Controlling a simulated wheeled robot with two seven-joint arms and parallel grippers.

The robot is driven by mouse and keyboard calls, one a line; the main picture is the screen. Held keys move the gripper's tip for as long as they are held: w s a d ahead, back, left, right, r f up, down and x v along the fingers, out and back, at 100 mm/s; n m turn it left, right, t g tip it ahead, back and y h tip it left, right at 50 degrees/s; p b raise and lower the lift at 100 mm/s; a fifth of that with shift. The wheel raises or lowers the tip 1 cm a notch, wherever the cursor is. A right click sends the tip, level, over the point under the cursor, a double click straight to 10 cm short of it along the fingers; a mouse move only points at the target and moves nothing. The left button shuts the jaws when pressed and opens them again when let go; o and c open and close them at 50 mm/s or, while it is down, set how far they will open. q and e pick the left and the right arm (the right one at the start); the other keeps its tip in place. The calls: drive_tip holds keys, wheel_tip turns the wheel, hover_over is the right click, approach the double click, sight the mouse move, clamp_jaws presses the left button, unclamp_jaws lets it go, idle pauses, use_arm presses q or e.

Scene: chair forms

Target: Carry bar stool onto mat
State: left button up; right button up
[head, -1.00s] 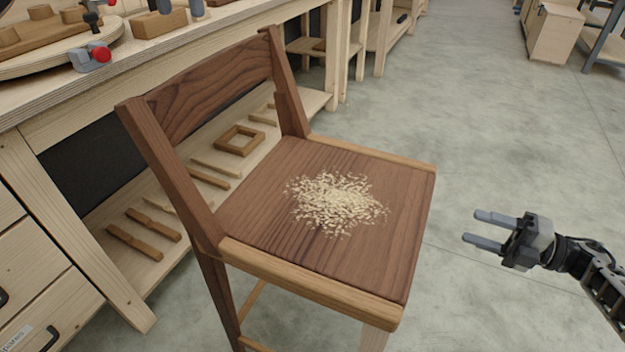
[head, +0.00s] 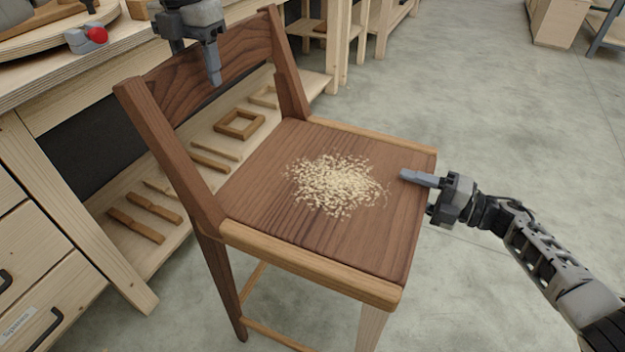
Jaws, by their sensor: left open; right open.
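The bar stool (head: 265,245) stands upright on the floor, dark brown with lighter wood edges and a slatted-free solid backrest. Pale wood shavings lie on its seat. My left gripper (head: 198,60) is open at the top of the backrest, one finger in front of the back panel; the other is largely hidden behind it. My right gripper (head: 418,188) is open at the seat's right edge, one finger over the seat top and the other lower, partly hidden by the edge. I cannot tell whether either touches the stool. No mat is in view.
A wooden workbench (head: 50,98) stands close behind and left of the stool, with a lower shelf (head: 205,180) of wood pieces and drawers (head: 35,290) at the left. Grey concrete floor (head: 500,110) is clear to the right. A cabinet (head: 555,22) stands far back.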

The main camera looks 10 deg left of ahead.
use_arm(q)
drive_tip(key=shift+f, duration=0.9)
use_arm(e)
drive_tip(key=shift+x, duration=0.95)
use_arm(q)
clamp_jaws()
use_arm(e)
clamp_jaws()
use_arm(q)
drive_tip(key=shift+r, duration=0.1)
